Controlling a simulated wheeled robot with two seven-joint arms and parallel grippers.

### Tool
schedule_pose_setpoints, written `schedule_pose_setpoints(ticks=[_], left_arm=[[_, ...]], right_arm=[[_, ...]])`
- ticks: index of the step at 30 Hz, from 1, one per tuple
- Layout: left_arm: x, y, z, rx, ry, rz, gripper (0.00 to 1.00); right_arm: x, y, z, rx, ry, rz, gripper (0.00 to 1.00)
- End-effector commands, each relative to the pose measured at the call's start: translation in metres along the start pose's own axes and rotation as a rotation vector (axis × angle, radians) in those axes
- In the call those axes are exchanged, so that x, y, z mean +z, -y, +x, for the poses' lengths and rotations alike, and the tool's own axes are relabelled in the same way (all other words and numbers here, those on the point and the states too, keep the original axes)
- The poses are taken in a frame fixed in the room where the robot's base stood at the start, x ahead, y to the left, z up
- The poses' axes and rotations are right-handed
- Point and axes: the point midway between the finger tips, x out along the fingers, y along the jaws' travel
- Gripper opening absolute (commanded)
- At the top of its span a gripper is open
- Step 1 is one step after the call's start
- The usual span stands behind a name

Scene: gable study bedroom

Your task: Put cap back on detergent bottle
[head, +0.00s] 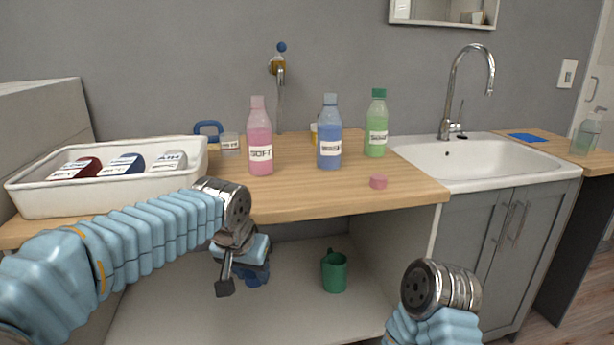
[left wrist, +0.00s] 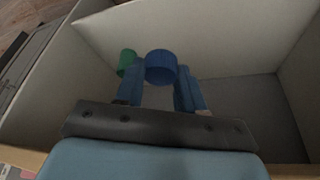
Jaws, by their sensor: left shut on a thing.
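A blue bottle (head: 330,146) with a white label stands on the wooden counter, its narrow neck showing no separate cap. A pink bottle (head: 260,140) labelled SOFT also shows no separate cap. A green bottle (head: 376,125) wears a dark green cap. A pink cap (head: 378,182) lies near the counter's front edge. My left gripper (head: 256,277) is below the counter edge, in front of the open shelf space. My right gripper is out of view.
A white tray (head: 105,201) with several bottles stands at the counter's left. A green mug (head: 335,272) is on the lower shelf; it also shows in the left wrist view (left wrist: 127,60). A white sink (head: 480,165) is at right. The counter (head: 310,196) overhangs the shelf.

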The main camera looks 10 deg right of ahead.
Motion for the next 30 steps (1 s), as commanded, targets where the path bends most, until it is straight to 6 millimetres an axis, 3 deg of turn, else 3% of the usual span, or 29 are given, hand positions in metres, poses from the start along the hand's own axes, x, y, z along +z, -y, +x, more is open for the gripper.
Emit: schedule_pose_setpoints(ticks=[1, 6, 12, 15, 19, 30], left_arm=[[0.012, 0.017, 0.021, -0.012, 0.009, -0.031, 0.1], [0.063, 0.077, 0.087, -0.058, 0.012, -0.155, 0.1], [0.143, 0.139, 0.137, -0.12, 0.009, -0.316, 0.1], [0.175, 0.158, 0.149, -0.146, 0.006, -0.375, 0.1], [0.201, 0.171, 0.155, -0.168, 0.001, -0.422, 0.1], [0.209, 0.175, 0.157, -0.177, -0.002, -0.439, 0.1]], right_arm=[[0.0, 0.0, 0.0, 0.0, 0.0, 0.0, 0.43], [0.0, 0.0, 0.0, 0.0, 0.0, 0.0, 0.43], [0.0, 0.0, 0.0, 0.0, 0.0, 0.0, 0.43], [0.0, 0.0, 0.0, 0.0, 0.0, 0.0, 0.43], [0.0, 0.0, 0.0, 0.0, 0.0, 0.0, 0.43], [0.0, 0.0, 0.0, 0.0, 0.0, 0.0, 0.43]])
